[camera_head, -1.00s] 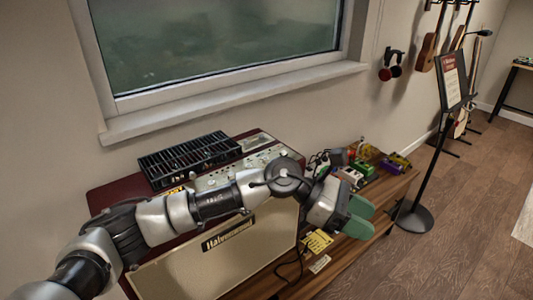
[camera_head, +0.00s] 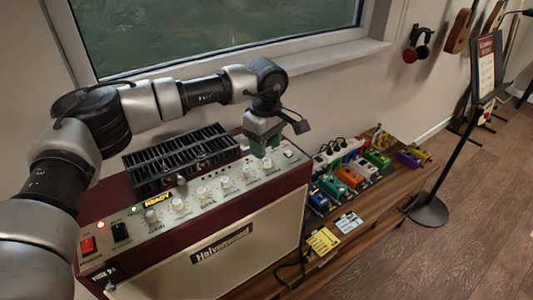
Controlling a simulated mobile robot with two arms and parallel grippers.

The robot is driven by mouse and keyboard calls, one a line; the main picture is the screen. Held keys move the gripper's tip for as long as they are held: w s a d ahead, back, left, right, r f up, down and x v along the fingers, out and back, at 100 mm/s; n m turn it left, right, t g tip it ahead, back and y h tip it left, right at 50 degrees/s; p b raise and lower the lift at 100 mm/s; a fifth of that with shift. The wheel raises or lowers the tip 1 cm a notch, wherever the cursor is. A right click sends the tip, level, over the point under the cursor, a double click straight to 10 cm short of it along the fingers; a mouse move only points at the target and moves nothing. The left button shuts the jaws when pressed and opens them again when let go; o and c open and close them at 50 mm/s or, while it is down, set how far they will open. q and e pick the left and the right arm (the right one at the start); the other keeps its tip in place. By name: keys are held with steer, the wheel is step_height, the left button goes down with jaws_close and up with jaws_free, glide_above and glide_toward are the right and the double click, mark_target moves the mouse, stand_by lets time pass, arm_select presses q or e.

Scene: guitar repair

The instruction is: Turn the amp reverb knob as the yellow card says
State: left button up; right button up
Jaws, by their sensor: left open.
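The amp (camera_head: 230,252) has a dark red case and a cream front. Its top panel carries a row of several pale knobs, among them one at the right end (camera_head: 267,164) and one at the left end (camera_head: 151,215). I cannot read which is the reverb knob. The yellow card (camera_head: 323,240) lies on the wooden bench right of the amp; its writing is too small to read. My left gripper (camera_head: 265,150) has green fingers and is open, pointing down just above the right-end knobs. I cannot tell whether it touches one. My right gripper is not in view.
A black slotted rack (camera_head: 180,155) stands on the amp behind the knobs. A red switch (camera_head: 88,245) is at the panel's left end. A pale card (camera_head: 348,222) and several coloured pedals (camera_head: 347,175) sit on the bench (camera_head: 375,225). A sign stand (camera_head: 455,150) is at right.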

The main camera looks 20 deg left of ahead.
mark_target(266, 160)
arm_select(q)
step_height(266, 160, down, 4)
steer(key=shift+w+p, duration=0.1)
steer(key=shift+p, duration=0.2)
steer(key=shift+f, duration=0.2)
steer(key=shift+c, duration=1.7)
steer(key=shift+d, duration=0.1)
jaws_close()
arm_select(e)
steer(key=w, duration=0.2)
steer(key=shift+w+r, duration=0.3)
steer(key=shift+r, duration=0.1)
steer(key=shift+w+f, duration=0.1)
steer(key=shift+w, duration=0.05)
